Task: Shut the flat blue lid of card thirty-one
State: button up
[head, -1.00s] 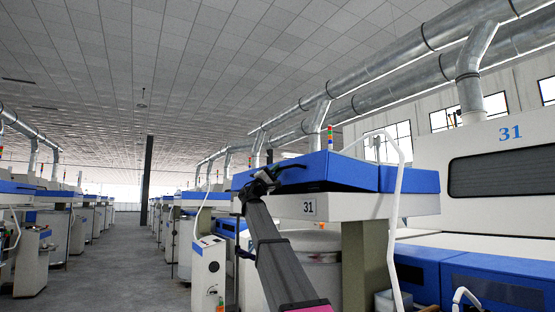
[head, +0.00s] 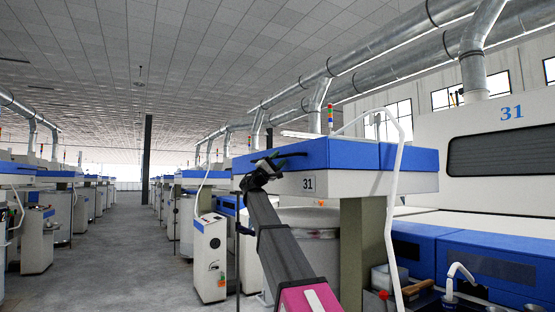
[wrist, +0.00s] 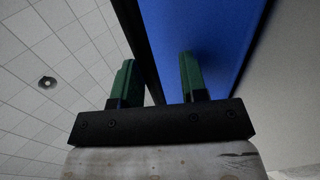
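The flat blue lid (head: 350,154) of card thirty-one lies level on top of the card's pale head, above the small plate marked 31 (head: 308,184). It shows as a thin blue band, with no gap that I can make out below it. In the wrist view the two green fingers (wrist: 157,82) stand apart with nothing clearly held. The lid's blue surface (wrist: 205,35) is behind the right finger, and its dark edge runs between the fingers. Contact cannot be told.
A white bent pipe (head: 392,220) rises in front of the card at right. A pale control box (head: 208,260) stands left of my arm. Blue lower covers (head: 480,255) and a small white spout (head: 458,275) are at right. The aisle floor (head: 130,240) at left is clear.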

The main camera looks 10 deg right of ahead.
jog(key=shift+a, duration=0.1)
jog(key=v, duration=1)
jog(key=shift+a+f, duration=0.2)
jog(key=shift+s+f, duration=0.1)
